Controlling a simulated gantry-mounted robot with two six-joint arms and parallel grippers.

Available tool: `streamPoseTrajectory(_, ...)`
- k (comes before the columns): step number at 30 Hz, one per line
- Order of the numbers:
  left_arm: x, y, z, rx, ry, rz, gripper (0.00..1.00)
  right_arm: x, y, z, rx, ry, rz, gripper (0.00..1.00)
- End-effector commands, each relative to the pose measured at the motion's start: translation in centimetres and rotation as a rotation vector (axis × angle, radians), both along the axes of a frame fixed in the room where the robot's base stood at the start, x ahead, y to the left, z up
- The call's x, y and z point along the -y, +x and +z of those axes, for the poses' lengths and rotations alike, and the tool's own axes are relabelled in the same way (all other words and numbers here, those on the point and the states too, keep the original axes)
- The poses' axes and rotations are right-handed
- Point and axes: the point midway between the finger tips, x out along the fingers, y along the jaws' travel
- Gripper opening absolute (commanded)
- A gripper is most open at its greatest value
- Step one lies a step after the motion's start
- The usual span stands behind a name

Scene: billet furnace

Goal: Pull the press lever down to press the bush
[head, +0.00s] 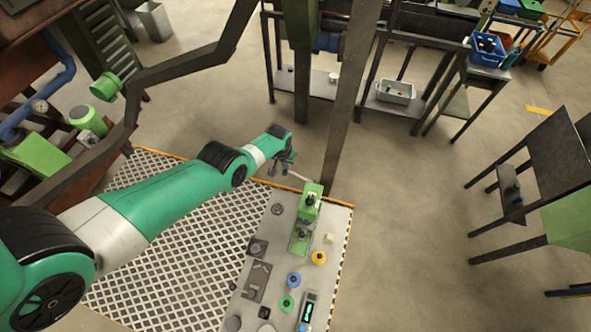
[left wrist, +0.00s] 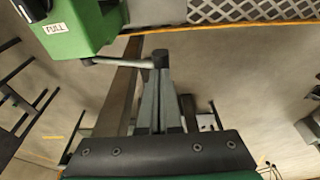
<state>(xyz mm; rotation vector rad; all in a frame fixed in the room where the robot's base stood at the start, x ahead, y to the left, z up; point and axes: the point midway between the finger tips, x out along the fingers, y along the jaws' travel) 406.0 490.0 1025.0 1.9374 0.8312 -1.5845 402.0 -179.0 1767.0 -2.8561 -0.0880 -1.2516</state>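The green press (head: 308,212) stands on the grey bench at the end away from me. Its pale lever (head: 299,176) sticks out from its top toward my left gripper (head: 288,157). In the left wrist view, the green press head (left wrist: 80,25) carries a "PULL" label, and the lever rod (left wrist: 120,63) runs roughly level to a dark knob. My left gripper (left wrist: 160,72) has its fingers close together with the knob at their tips; they look closed on it. The bush is too small to make out under the press. My right gripper is not in view.
The grey bench top (head: 262,222) carries a yellow ring (head: 319,258), a blue ring (head: 294,279), a green ring (head: 287,303) and a lit device (head: 308,311). A dark post (head: 345,110) rises just behind the press. Open floor lies right of the bench.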

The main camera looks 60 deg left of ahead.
Motion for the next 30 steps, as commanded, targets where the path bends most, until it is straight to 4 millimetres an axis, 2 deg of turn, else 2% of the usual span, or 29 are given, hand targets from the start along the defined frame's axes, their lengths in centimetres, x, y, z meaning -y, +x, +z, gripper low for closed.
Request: streamPoseTrajectory(30,-0.24,-0.27,-1.08,0.000,0.000,0.000,0.00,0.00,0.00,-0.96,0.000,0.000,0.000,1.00)
